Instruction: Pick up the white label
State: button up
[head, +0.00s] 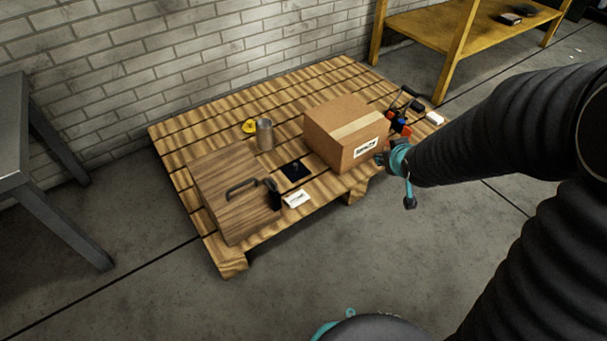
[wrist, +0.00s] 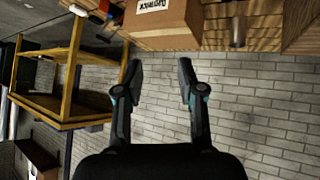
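A small white label (head: 296,199) with dark print lies at the front edge of the wooden pallet, just right of a wooden case. Another white printed label (head: 365,148) is on the front face of the cardboard box, and it also shows in the wrist view (wrist: 152,5). I cannot tell from the pictures which one the task names. My gripper (wrist: 161,64) is open in the wrist view, with nothing between its fingers. In the head view it is by the box's right side, partly hidden by my arm. The loose label is not visible in the wrist view.
The pallet (head: 330,77) holds the wooden case (head: 222,180) with a dark handle, a metal can (head: 264,135), yellow tape (head: 249,126), a dark flat item (head: 295,171) and the cardboard box (head: 335,122). Tools lie right of the box. A brick wall stands behind; a yellow shelf (head: 430,25) is back right.

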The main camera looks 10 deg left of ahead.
jog(key=w+a+f+n+y+b, duration=0.1)
jog(key=w+a+f+n+y, duration=0.1)
jog(key=a+f, duration=0.6)
jog(key=n+y+b, duration=0.3)
jog(key=y, duration=0.3)
send_near(289, 203)
jog(key=b+x, duration=0.1)
jog(key=x, duration=0.9)
grip_shut()
